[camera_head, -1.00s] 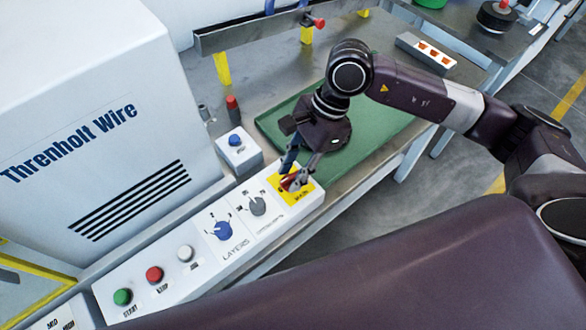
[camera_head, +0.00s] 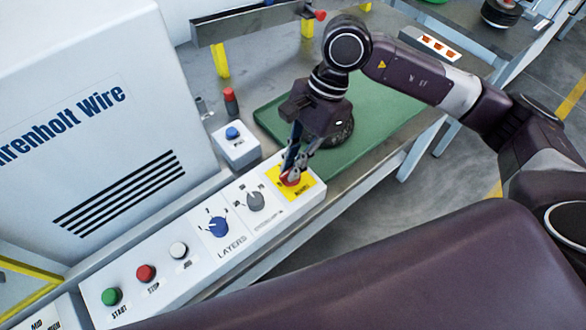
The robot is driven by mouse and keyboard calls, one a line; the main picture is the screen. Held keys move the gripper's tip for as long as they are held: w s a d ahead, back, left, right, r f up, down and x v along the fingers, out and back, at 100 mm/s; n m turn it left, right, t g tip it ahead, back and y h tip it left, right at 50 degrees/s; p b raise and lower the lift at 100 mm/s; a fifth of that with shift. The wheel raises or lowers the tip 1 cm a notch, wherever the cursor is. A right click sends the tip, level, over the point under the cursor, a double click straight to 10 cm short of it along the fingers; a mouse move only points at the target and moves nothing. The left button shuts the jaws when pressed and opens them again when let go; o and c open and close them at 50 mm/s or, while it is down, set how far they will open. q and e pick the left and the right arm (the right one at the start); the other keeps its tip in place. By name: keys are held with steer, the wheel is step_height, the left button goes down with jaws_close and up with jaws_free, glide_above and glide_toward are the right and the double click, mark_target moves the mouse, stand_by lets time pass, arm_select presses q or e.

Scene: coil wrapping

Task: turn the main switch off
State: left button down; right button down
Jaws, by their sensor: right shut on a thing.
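The main switch is a red rotary handle (camera_head: 291,181) on a yellow plate (camera_head: 304,191) at the right end of the white control panel. My right gripper (camera_head: 293,173) points down at it from above, with its fingers shut on the red handle. The fingers hide much of the handle, so its exact angle is hard to read. My left gripper is not in view.
Left along the panel (camera_head: 190,292) are a grey knob (camera_head: 255,201), a blue layers knob (camera_head: 218,227), and white, red (camera_head: 145,273) and green (camera_head: 111,297) buttons. A blue-button box (camera_head: 236,146) stands behind. A green mat (camera_head: 375,138) lies beyond the switch.

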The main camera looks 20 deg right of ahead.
stand_by(0.4)
steer(key=c, duration=2)
jaws_free()
steer(key=v, duration=1.2)
steer(key=shift+w+a+r, duration=0.1)
steer(key=shift+w, duration=0.05)
